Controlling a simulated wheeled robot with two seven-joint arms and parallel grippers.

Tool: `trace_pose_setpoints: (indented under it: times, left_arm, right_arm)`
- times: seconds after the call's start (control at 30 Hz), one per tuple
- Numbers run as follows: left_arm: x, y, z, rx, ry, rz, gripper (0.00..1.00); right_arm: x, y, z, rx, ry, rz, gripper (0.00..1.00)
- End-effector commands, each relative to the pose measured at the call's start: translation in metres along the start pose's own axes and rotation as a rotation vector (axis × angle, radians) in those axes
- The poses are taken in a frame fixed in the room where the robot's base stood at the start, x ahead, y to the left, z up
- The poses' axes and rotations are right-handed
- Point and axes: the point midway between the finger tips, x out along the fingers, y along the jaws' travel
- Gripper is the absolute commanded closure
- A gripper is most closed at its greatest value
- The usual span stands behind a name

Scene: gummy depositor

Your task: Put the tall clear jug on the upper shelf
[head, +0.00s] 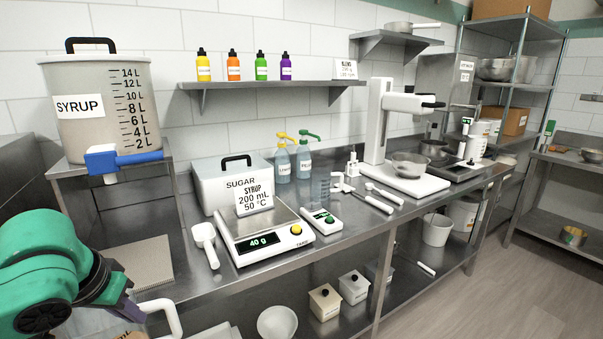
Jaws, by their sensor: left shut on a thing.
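My left gripper (134,312) is at the bottom left, shut on a white-handled container. Its white loop handle (174,318) shows beside the fingers; most of its body is hidden or cut off by the frame edge, so I cannot tell whether it is the tall jug. A small clear graduated jug (321,188) with a white handle stands on the counter behind the thermometer. A wall shelf (275,84) above the counter holds several small coloured bottles and a sign. A smaller, higher wall shelf (396,39) holds a pan. My right gripper is not in view.
A large syrup tank (105,120) with a blue tap stands on a raised stand at left. A scale (262,237) reading 40 g, a scoop (205,240) and a sugar box (230,182) crowd the steel counter. The wall shelf has bare room between the purple bottle and the sign.

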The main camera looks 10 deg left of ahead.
Motion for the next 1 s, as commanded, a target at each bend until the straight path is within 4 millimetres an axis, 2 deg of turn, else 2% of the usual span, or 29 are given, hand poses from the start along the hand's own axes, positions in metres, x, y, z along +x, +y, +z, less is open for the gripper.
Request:
trace_pose_setpoints:
  times: [0.27,0.5,0.67,0.8,0.9,1.0]
  left_arm:
    - [0.057,0.027,0.007,0.086,-0.006,0.037,1.0]
    - [0.118,0.074,0.032,0.147,-0.006,0.08,1.0]
    - [0.144,0.103,0.054,0.16,-0.004,0.083,1.0]
    - [0.165,0.133,0.083,0.149,-0.008,0.075,1.0]
    - [0.172,0.147,0.099,0.128,-0.006,0.062,1.0]
    - [0.174,0.154,0.108,0.112,-0.002,0.052,1.0]
  right_arm:
    - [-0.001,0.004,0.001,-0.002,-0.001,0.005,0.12]
    - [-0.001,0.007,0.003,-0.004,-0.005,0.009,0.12]
    - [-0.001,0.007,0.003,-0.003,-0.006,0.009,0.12]
    - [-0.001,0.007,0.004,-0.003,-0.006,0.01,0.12]
    - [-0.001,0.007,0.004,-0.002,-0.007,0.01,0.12]
    - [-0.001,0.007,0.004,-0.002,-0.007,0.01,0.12]
